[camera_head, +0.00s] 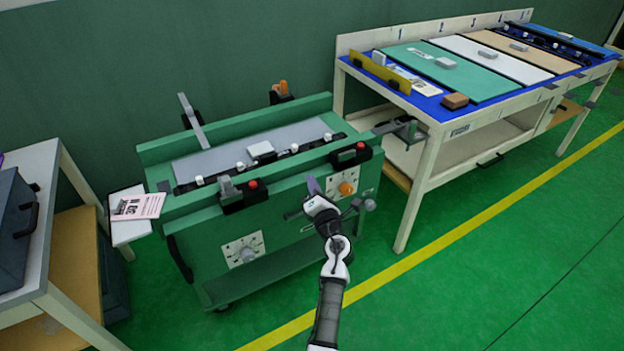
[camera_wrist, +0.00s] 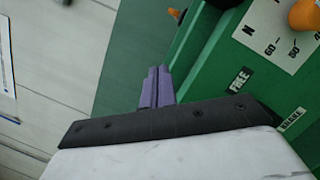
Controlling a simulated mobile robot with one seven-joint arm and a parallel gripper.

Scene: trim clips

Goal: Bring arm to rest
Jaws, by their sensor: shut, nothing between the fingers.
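My gripper (camera_head: 312,186) is at the end of my white and dark arm, which reaches up from the bottom of the head view. It is in front of the green machine (camera_head: 275,205), near the dial with the orange knob (camera_head: 347,188). Its purple fingers (camera_wrist: 157,88) also show in the wrist view, close together with nothing between them. The wrist view shows the orange knob (camera_wrist: 305,14) and the labels FREE and BRAKE on the green panel beside the fingers. I cannot tell whether the gripper touches the machine.
A long workbench (camera_head: 440,165) with coloured panels stands at the right. A grey-topped table (camera_head: 45,225) with a dark case (camera_head: 15,230) stands at the left. A pink booklet (camera_head: 138,206) lies on a small side shelf. The green floor at the lower right is clear.

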